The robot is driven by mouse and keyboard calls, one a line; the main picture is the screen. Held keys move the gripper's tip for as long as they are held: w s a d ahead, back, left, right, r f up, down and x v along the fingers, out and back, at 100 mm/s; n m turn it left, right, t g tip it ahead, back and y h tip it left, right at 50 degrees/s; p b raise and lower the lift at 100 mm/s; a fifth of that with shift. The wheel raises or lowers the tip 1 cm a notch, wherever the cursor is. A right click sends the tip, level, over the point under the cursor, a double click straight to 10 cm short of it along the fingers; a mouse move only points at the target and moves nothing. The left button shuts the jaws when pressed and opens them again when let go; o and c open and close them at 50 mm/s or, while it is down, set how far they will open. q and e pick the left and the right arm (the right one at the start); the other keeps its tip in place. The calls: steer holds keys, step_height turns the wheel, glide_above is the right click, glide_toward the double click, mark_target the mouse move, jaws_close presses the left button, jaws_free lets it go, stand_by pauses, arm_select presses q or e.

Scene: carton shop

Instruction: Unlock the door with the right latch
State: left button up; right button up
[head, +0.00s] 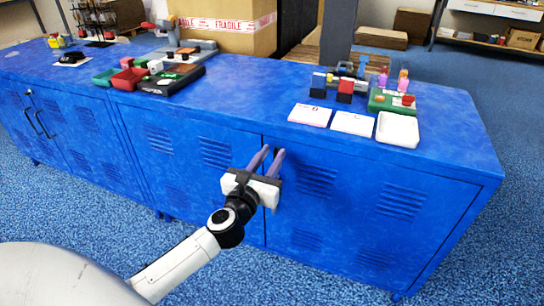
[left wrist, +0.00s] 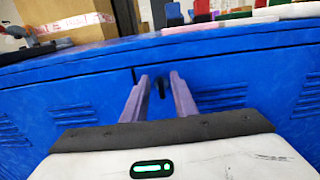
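A blue metal cabinet with a door (head: 340,200) on the right and another door (head: 190,155) left of it stands in front of me; both look shut. My left gripper (head: 268,156) is at the seam between these doors, near their upper edge. Its two purple fingers stand apart. In the left wrist view a small dark latch or handle (left wrist: 161,87) shows between the fingertips (left wrist: 160,82); contact cannot be told. In the head view the gripper hides most of this spot. My right gripper is in neither view.
The blue cabinet top (head: 240,90) carries white cards (head: 352,123), a white tray (head: 398,129), a green tray (head: 385,105) and a dark tray (head: 172,82) of parts. A cardboard box (head: 228,35) stands behind. Another cabinet section with dark handles (head: 40,123) is at left. Blue carpet (head: 300,285) in front is free.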

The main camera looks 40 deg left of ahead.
arm_select(q)
steer(key=shift+w, duration=0.2)
steer(key=shift+c, duration=0.2)
jaws_close()
